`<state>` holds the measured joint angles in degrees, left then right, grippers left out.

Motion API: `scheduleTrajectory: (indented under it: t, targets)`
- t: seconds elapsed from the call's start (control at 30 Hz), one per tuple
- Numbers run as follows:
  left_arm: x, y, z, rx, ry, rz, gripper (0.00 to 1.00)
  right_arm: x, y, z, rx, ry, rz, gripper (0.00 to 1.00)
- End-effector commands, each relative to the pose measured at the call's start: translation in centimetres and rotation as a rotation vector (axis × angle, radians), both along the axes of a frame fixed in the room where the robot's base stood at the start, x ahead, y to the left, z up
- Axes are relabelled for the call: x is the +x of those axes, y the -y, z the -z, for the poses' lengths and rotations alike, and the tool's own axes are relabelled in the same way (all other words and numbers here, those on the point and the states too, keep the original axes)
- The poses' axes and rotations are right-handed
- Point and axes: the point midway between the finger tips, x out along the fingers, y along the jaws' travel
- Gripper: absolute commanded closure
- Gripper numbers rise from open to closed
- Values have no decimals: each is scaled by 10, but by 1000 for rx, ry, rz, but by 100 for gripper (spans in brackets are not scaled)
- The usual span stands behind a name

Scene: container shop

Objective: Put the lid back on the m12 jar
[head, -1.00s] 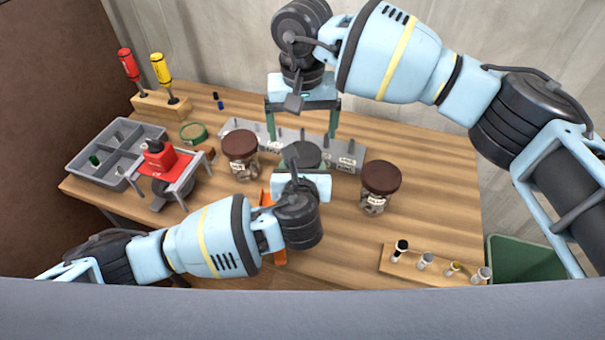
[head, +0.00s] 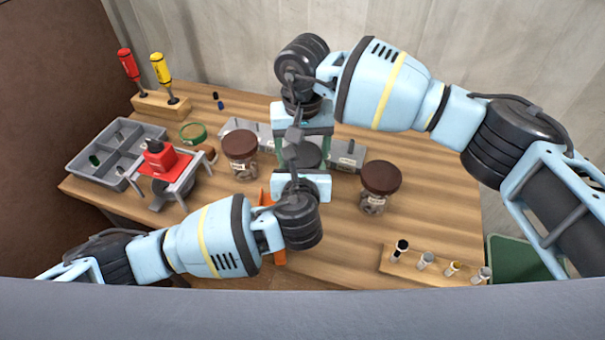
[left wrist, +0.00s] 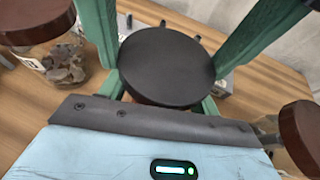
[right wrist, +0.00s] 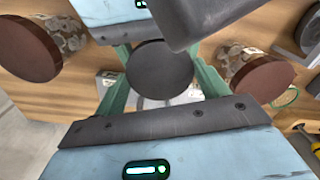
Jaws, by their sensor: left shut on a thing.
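A dark grey round lid (head: 303,153) sits level between my two grippers at the middle of the table. It also shows in the left wrist view (left wrist: 165,67) and the right wrist view (right wrist: 160,68). A clear rim just under it seems to be the m12 jar (right wrist: 155,103); most of the jar is hidden, and I cannot read its label. My left gripper (left wrist: 164,98) is shut, apparently on the jar just below the lid. My right gripper (right wrist: 162,85) is open above, with its green fingers apart on either side of the lid.
Jars with brown lids stand left (head: 240,155) and right (head: 380,185) of the grippers. A grey labelled rack (head: 347,155) is behind. A red press (head: 165,160) and a grey tray (head: 112,147) are left. A vial rack (head: 430,265) is front right.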

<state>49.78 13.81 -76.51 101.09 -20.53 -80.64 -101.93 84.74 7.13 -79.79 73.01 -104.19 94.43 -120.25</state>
Motion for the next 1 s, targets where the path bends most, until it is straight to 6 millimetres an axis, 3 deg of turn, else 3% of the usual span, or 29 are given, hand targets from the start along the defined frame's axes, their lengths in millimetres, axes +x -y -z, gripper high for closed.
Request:
scheduleTrajectory:
  t: [0.03,0.2,0.33,0.6,0.9,0.93,1.0]
  targets:
    - [0,0,1,0,-1,0,100,0,0,0,-1,0,0,37]
    - [0,0,1,0,-1,-1,100,0,0,0,-1,0,0,56]
    - [0,0,1,0,-1,-1,100,0,0,0,-1,0,30,56]
    - [0,0,1,0,-1,-1,100,0,0,0,-1,-1,260,56]
    - [0,0,1,0,-1,-1,100,0,0,0,-1,-1,281,56]
    - [0,0,1,0,-1,-1,100,0,0,0,-1,-1,281,27]
    - [0,-1,1,0,-1,-1,100,0,0,0,-1,-1,280,18]
